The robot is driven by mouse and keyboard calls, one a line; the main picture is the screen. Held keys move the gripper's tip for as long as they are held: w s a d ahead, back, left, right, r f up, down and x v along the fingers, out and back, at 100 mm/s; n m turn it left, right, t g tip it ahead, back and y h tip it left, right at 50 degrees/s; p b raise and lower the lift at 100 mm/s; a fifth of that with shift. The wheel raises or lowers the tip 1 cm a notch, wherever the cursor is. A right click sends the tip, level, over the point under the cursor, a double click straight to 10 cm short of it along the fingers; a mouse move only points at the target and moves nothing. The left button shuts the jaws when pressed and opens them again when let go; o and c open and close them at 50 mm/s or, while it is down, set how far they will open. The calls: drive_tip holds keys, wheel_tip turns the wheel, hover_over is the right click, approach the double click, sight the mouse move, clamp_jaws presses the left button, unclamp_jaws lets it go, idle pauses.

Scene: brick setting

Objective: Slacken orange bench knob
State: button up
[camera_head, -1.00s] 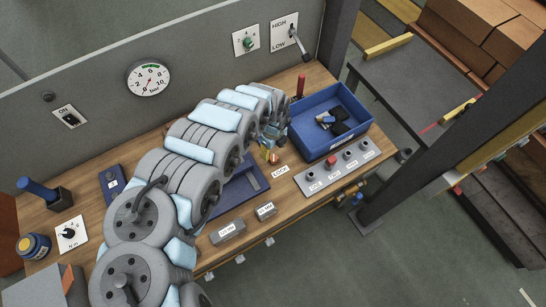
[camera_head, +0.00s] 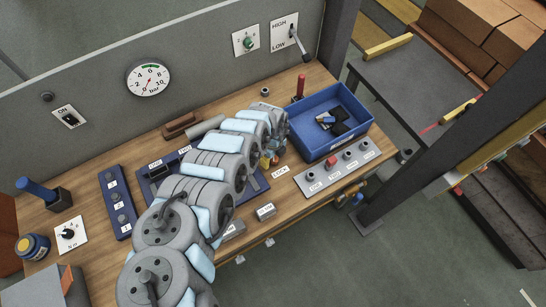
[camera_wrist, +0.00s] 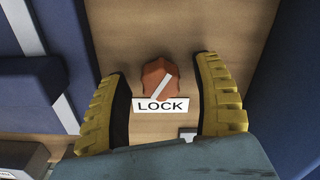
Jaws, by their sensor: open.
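The orange bench knob (camera_wrist: 158,76) shows in the wrist view as a faceted knob on the wooden bench, with a pale line slanting across its top. A white LOCK label (camera_wrist: 160,106) lies beside it, and the label also shows in the head view (camera_head: 280,171). My gripper (camera_wrist: 162,72) is open, its yellow ribbed fingers on either side of the knob with a gap on both sides. In the head view my gripper (camera_head: 269,158) is low over the bench and largely hides the knob.
A blue bin (camera_head: 318,145) with dark items stands right of my gripper. A grey button panel (camera_head: 340,168) lies along the front edge. A blue fixture (camera_head: 160,182) lies to the left. The panel wall (camera_head: 205,65) with gauge and lever rises behind.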

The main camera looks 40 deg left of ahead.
drive_tip(key=c, duration=1.2)
